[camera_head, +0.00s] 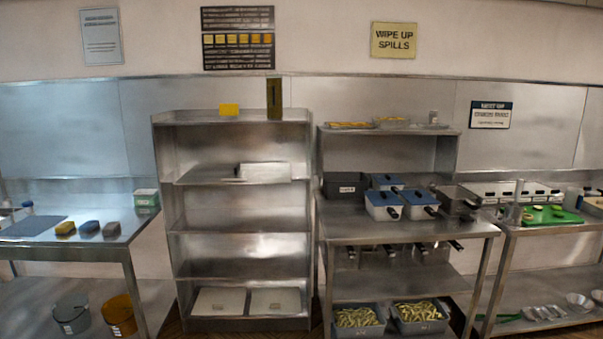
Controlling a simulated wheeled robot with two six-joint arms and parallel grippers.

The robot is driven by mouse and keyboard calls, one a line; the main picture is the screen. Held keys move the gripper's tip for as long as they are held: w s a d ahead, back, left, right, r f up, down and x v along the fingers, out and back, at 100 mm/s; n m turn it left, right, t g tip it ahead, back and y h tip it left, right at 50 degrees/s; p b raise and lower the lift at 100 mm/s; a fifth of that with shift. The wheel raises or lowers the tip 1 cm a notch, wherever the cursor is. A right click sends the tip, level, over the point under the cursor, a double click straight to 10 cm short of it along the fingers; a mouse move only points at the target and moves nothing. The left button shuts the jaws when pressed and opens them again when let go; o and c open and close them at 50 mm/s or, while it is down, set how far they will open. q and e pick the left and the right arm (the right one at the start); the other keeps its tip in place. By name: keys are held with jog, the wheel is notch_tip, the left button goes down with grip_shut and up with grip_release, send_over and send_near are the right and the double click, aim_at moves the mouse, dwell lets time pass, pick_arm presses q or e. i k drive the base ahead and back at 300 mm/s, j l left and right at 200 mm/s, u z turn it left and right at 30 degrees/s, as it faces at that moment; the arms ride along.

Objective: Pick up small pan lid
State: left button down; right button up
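I cannot make out a small pan lid with certainty from this distance. Two lidded containers with blue tops and black handles, one in front (383,205) and one to its right (421,203), stand on the steel counter (350,229). Two flat pale lid-like pieces, left (219,301) and right (274,301), lie on the bottom shelf of the steel rack (240,257). Small round metal dishes (580,302) sit on the lower shelf at the far right. Neither of my grippers is in view.
A left table (45,249) carries sponges (88,228); buckets (71,314) stand below it. Bins of green food (357,317) sit under the middle counter. A green cutting board (545,216) lies on the right counter. The rack's middle shelves are mostly empty.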

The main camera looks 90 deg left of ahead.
aim_at(255, 173)
jog(key=u, duration=3.25)
jog(key=i+j, duration=0.1)
jog(key=i, duration=0.2)
jog(key=i+j, duration=0.15)
jog(key=i, duration=0.1)
